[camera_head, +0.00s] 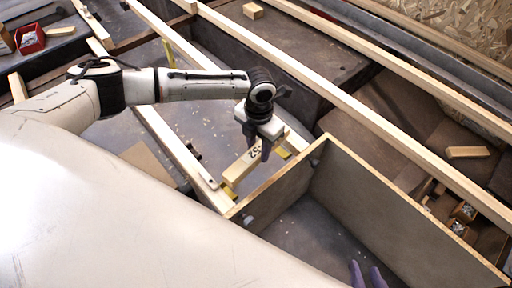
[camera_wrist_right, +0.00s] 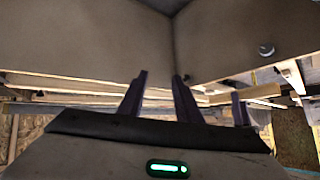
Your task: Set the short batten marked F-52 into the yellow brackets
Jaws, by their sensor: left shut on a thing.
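The short batten (camera_head: 238,171) is pale wood with dark marking, of which "52" is readable in the head view. My left gripper (camera_head: 259,150) is shut on it from above, and its fingers hide part of the batten. A yellow bracket (camera_head: 229,191) shows at the batten's near end, and another yellow bracket (camera_head: 283,153) shows by its far end. I cannot tell whether the batten is seated in them. My right gripper (camera_head: 369,275) is open and empty inside the box-like frame; its parted fingers also show in the right wrist view (camera_wrist_right: 160,97).
A wooden-walled box (camera_head: 400,215) stands right of the batten, its edge close by. Long pale rails (camera_head: 350,105) run diagonally across. A red bin (camera_head: 30,39) is at the far left. Loose wood blocks (camera_head: 467,152) lie at the right.

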